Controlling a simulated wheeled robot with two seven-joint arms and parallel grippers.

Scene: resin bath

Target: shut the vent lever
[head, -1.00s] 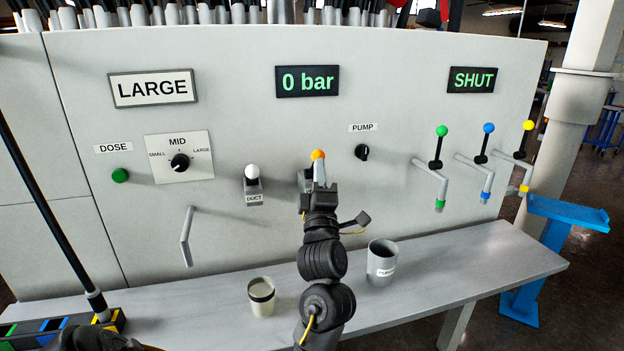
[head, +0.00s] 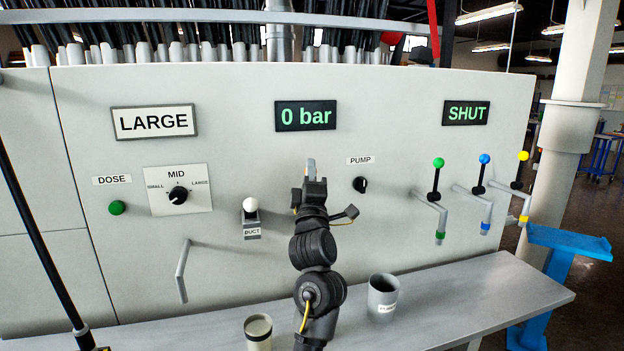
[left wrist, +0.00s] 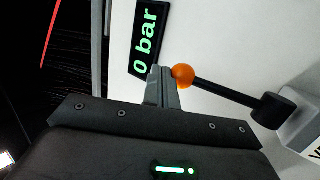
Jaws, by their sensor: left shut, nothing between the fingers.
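The vent lever shows in the left wrist view as an orange ball knob (left wrist: 183,76) on a black rod (left wrist: 225,93) from a dark pivot. By the direction of the display's text, the knob is at the rod's upper end. In the head view my arm hides it. My left gripper (head: 311,168) is shut and empty in front of the panel below the 0 bar display (head: 306,115). In the left wrist view its fingertips (left wrist: 163,86) are right beside the orange knob, on its upper side. I cannot tell whether they touch. My right gripper is not in view.
A white-knobbed DUCT lever (head: 250,206) is left of my arm, the PUMP knob (head: 360,185) right. Green (head: 438,163), blue (head: 484,159) and yellow (head: 523,156) levers are farther right under a SHUT display (head: 466,113). Cups (head: 258,332) (head: 382,294) stand on the bench (head: 480,292).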

